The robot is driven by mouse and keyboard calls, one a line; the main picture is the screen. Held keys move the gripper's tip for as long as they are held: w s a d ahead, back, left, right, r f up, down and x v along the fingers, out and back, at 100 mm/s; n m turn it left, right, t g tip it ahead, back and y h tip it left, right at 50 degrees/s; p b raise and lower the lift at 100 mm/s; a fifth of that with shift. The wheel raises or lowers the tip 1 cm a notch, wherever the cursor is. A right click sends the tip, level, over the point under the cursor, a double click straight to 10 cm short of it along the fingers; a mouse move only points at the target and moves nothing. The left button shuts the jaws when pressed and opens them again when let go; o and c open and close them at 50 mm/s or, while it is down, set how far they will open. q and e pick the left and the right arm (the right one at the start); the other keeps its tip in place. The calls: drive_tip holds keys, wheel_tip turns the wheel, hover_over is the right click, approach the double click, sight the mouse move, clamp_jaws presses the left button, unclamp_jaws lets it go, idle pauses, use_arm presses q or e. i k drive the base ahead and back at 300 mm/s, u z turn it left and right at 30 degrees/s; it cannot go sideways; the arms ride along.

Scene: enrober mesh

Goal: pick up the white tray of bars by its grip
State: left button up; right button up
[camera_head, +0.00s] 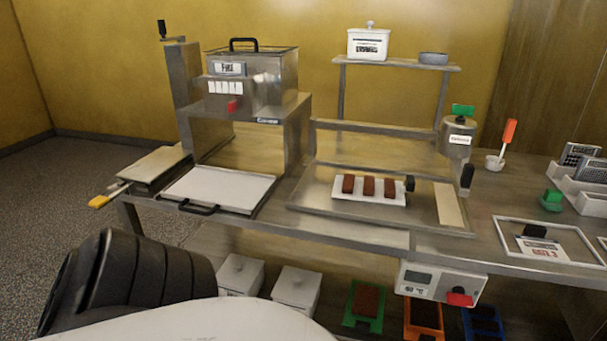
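The white tray (370,201) lies in the shallow steel pan right of the middle of the table, in the head view. Three brown bars (368,187) stand side by side on it. A small black block (409,184) is at the tray's right end and looks like its grip. Neither of my grippers shows in this view, so their state and distance from the tray cannot be seen.
The steel pan (310,194) has a raised rim around the tray. A steel machine (250,100) and a white sheet (218,188) are to the left. A red-handled tool (507,140) stands at the right. A control box (441,283) hangs below the front edge.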

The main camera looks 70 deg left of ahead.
sight(368, 188)
drive_tip(key=u, duration=2.1)
